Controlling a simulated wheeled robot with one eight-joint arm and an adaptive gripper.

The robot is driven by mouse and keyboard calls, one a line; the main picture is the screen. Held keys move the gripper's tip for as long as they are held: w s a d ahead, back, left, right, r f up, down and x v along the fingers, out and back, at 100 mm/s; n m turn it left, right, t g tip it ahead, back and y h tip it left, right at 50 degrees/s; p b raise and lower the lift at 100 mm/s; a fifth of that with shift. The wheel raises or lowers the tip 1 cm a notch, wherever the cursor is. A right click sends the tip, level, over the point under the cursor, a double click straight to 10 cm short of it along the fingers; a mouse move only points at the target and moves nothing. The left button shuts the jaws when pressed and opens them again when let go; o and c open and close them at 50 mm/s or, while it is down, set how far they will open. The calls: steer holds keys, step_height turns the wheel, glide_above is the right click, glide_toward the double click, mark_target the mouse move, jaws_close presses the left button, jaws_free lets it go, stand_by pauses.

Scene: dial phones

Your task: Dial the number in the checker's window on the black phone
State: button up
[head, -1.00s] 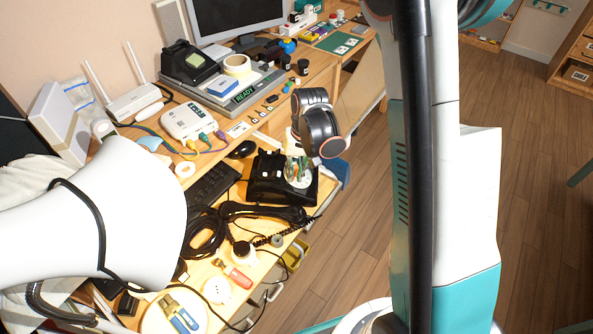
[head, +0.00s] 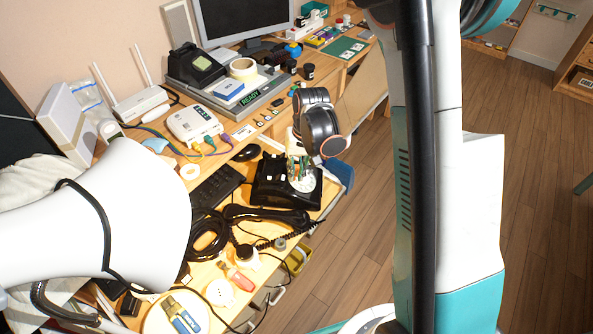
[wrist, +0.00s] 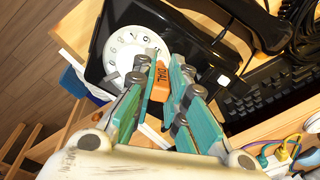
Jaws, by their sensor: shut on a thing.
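The black phone (head: 266,190) stands on the desk with its white dial (head: 304,183) facing up. In the wrist view the dial (wrist: 125,48) shows at the upper left, with some numerals readable and its lower part hidden by a finger. My gripper (head: 298,166) is over the dial. In the wrist view my gripper (wrist: 160,70) is shut on an orange piece marked DIAL (wrist: 161,84). I cannot tell whether the piece touches the dial. The handset (head: 266,213) lies off the phone, in front of it. The checker's window (head: 249,98) reads READY.
A keyboard (head: 217,186) and black cables (head: 209,235) lie left of the black phone. A white router box (head: 193,123) stands behind. The desk's right edge is close to the phone.

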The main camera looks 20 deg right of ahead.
steer(key=shift+w, duration=0.4)
steer(key=shift+w+r, duration=0.1)
steer(key=shift+w+d, duration=0.1)
steer(key=shift+w, duration=0.4)
steer(key=shift+w, duration=0.1)
steer(key=shift+w+d, duration=0.35)
steer(key=shift+w, duration=0.1)
steer(key=shift+d, duration=0.1)
